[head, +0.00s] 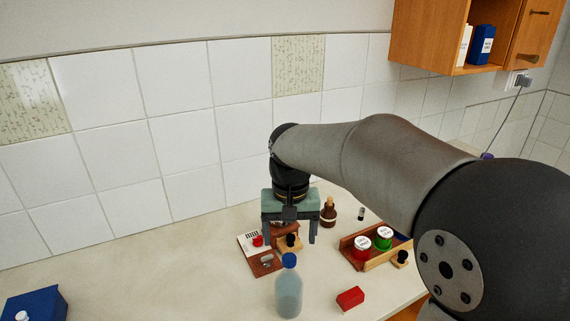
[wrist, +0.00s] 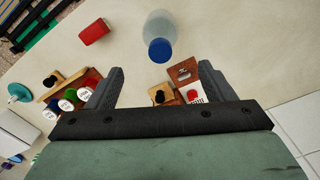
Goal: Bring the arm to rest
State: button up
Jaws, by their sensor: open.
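My gripper (head: 289,232) hangs from my arm over the counter, pointing down, in the head view. In the wrist view its two fingers (wrist: 160,88) stand wide apart with nothing gripped. Below and between them are a small wooden block with a black knob (wrist: 158,96) and a reddish-brown board (wrist: 184,72) with a white label card. A clear bottle with a blue cap (head: 289,291) stands upright in front of the gripper, apart from it; it also shows in the wrist view (wrist: 160,26). No olive bowl can be made out.
A wooden tray (head: 358,262) with red and green jars stands to the right. A red block (head: 350,298) lies in front of it. A brown bottle (head: 328,212) stands behind the gripper. A blue box (head: 36,305) is at front left. The left counter is mostly clear; a cabinet (head: 440,40) hangs upper right.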

jog(key=s+d+f, duration=0.3)
jog(key=s+d, duration=0.3)
jog(key=s, duration=0.4)
jog(key=s+d+f+t+b, duration=0.1)
jog(key=s+d+f, duration=0.3)
jog(key=s+d, duration=0.3)
jog(key=s, duration=0.2)
jog(key=shift+s+d+f+m, duration=0.15)
jog(key=shift+s+f+m, duration=0.15)
jog(key=shift+s, duration=0.05)
